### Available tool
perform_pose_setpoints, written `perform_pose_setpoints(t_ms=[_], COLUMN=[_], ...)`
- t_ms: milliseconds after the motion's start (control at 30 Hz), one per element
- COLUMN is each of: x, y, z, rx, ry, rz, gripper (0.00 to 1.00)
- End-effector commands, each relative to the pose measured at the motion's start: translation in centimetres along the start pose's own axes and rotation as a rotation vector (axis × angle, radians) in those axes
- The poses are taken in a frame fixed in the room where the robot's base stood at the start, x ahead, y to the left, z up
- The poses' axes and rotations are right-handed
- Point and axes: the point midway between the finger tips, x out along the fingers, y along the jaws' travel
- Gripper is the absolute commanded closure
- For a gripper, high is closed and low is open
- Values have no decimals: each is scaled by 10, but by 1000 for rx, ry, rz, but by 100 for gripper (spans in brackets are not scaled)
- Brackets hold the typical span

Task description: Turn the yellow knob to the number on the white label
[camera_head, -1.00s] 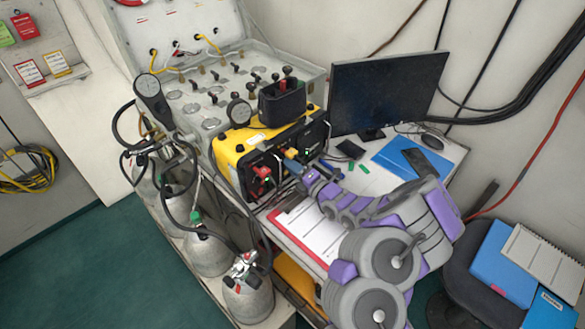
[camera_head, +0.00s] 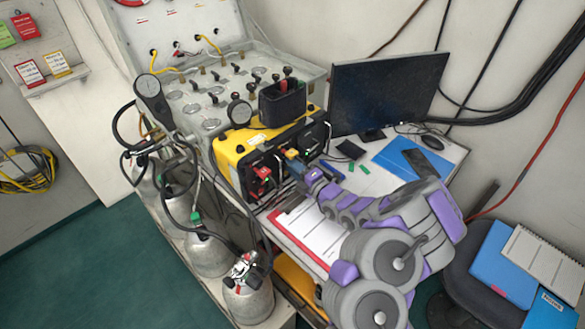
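The yellow and black box (camera_head: 232,158) stands on the desk below the grey valve panel. A small yellow part (camera_head: 291,153), which looks like the yellow knob, shows on its dark front face. Any pointer on the knob is hidden or too small.
A red knob (camera_head: 262,173) with cables sits left on the same face. The monitor (camera_head: 385,90) stands to the right. A red clipboard with white paper (camera_head: 312,232) lies beneath my arm. Gas cylinders (camera_head: 207,254) stand at the lower left.

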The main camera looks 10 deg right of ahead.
Motion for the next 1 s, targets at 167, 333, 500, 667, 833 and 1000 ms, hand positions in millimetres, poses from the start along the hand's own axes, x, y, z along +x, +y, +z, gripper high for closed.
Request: perform_pose_setpoints(t_ms=[167, 333, 500, 667, 833, 1000], x=[-1, -1, -2, -12, -35, -60], y=[0, 1, 1, 1, 2, 2], z=[-1, -2, -2, -1, 0, 1], rx=[-1, -2, -1, 0, 4, 2], ry=[1, 3, 3, 2, 0, -1], rz=[0, 1, 1, -1, 0, 1], gripper=[56, 49, 49, 49, 49, 49])
